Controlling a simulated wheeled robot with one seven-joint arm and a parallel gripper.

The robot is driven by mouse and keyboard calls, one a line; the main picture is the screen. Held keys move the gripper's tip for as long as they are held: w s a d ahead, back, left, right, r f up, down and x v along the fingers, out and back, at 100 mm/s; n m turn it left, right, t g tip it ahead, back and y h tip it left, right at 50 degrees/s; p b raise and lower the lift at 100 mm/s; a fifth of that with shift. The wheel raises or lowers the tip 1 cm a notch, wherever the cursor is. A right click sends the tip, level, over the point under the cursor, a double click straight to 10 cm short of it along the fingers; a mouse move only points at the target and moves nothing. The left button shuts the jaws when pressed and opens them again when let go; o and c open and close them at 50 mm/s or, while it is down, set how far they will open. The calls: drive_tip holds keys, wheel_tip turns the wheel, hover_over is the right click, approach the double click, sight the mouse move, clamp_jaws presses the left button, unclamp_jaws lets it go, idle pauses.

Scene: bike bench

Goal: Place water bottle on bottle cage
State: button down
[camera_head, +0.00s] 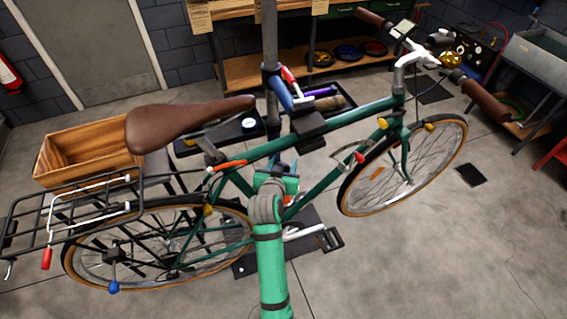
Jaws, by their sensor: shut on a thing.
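A green bicycle (345,124) with a brown saddle is held up by a stand post. My green arm comes in from the bottom middle, and my gripper (284,172) is at the bike's frame, between the seat tube and the down tube. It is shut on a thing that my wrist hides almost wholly. I cannot make out the water bottle's shape. A small pale blue patch shows at the gripper, but I cannot tell what it belongs to. The bottle cage is not clearly visible; my wrist and the frame tubes cover that area.
The stand's post (270,40) and clamp (309,124) rise above the frame. A black tray (345,97) with tools lies behind it. A wooden crate (84,151) and rear rack (70,222) are at left. The front right floor is clear.

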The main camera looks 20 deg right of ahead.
drive_tip(key=c, duration=0.9)
unclamp_jaws()
drive_tip(key=shift+c, duration=0.2)
